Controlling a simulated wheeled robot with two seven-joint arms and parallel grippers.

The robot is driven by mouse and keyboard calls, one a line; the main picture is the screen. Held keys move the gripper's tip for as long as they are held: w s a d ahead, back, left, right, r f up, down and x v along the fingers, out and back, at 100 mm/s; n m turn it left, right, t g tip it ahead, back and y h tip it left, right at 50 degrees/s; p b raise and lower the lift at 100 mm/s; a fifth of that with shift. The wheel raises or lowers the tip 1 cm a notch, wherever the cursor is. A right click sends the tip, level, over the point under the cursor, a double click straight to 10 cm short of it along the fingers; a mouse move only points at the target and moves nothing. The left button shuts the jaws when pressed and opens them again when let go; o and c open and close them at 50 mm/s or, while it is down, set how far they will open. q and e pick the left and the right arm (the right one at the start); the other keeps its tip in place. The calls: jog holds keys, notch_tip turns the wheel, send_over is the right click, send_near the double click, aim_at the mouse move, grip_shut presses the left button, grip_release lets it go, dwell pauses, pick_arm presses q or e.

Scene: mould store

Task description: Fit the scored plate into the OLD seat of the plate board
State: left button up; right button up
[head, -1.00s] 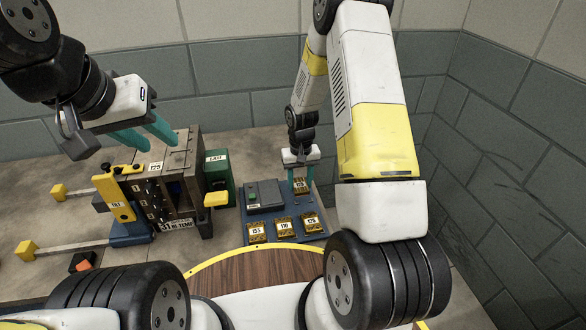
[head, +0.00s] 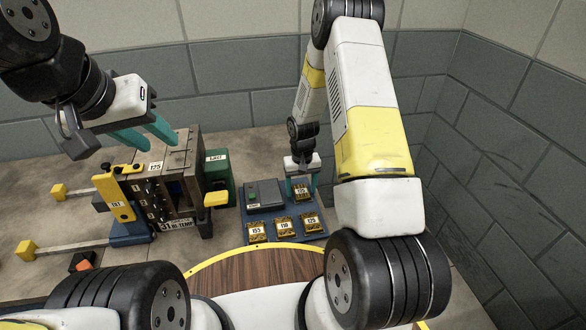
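The blue plate board (head: 275,238) lies on the bench right of centre. Brass plates with white number labels sit along its front: a left one (head: 257,232), a middle one (head: 285,227) and a right one (head: 311,222). Another labelled brass plate (head: 302,194) is at the board's back right. My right gripper (head: 302,186) is low over that plate, its teal fingers spread on either side, apart from it as far as I can see. Scoring and an OLD mark are too small to make out. My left gripper (head: 157,144) is open and empty, above the mould block.
A grey box with a green button (head: 265,193) stands on the board's back left. The dark mould block (head: 178,185) with yellow-handled parts and a green box (head: 217,170) stand to the left. A round wooden top (head: 250,266) is in front.

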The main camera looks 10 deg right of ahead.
notch_tip(320, 180, up, 12)
notch_tip(320, 180, up, 18)
jog(key=t, duration=0.2)
send_over(301, 191)
jog(key=s, duration=0.7)
jog(key=s+a+r+t+y, duration=0.1)
jog(key=s+r+t, duration=0.1)
jog(key=s+r, duration=0.3)
jog(key=s+a+r+t+y, duration=0.1)
jog(key=s+r, duration=0.4)
jog(key=s, duration=0.7)
jog(key=shift+r+t, duration=0.4)
jog(key=shift+t, duration=0.2)
jog(key=shift+s, duration=0.1)
